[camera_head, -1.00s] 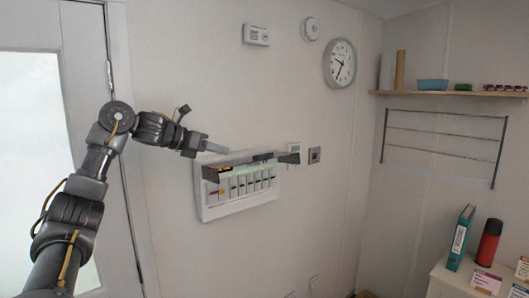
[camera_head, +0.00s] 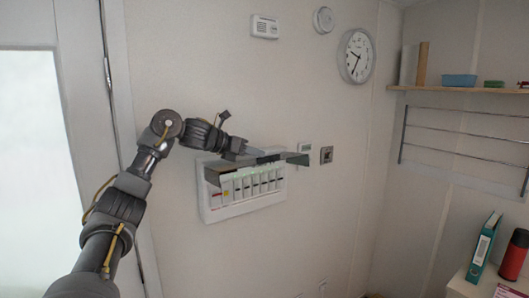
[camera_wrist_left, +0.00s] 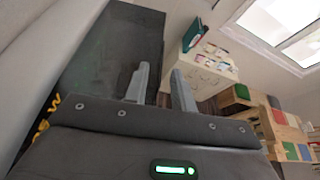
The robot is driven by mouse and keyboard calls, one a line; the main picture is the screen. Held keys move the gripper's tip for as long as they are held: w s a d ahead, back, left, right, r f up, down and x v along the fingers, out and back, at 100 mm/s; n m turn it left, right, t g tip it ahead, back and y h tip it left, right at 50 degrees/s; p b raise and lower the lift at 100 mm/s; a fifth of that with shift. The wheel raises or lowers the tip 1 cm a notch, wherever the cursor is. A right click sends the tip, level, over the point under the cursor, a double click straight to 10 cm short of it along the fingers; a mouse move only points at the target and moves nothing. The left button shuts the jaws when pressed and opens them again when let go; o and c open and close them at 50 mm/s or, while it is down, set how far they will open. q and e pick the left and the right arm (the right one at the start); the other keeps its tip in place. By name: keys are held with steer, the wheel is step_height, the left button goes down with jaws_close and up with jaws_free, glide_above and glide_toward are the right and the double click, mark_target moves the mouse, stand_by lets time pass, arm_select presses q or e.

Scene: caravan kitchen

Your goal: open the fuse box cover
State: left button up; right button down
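The white fuse box (camera_head: 243,205) is mounted on the wall, with a row of breaker switches showing. Its dark, see-through cover (camera_head: 292,159) is raised and juts out from the top of the box. My left gripper (camera_head: 243,151) is at the cover's upper side, overlapping it in the head view; I cannot tell whether they touch. In the left wrist view, the left gripper's two fingers (camera_wrist_left: 159,84) are apart with nothing between them. The dark cover panel (camera_wrist_left: 108,52) lies beside and behind the left finger there. My right gripper is not in view.
A door (camera_head: 45,180) is at the left. A wall clock (camera_head: 356,56), a small switch plate (camera_head: 326,155) and a shelf (camera_head: 470,90) are on the walls. A wire rack (camera_head: 465,152) hangs below the shelf. A cabinet with a teal binder (camera_head: 484,247) stands at lower right.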

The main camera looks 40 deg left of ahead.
arm_select(q)
steer(key=shift+p+x, duration=0.6)
steer(key=shift+x, duration=1.4)
steer(key=shift+d, duration=0.1)
jaws_close()
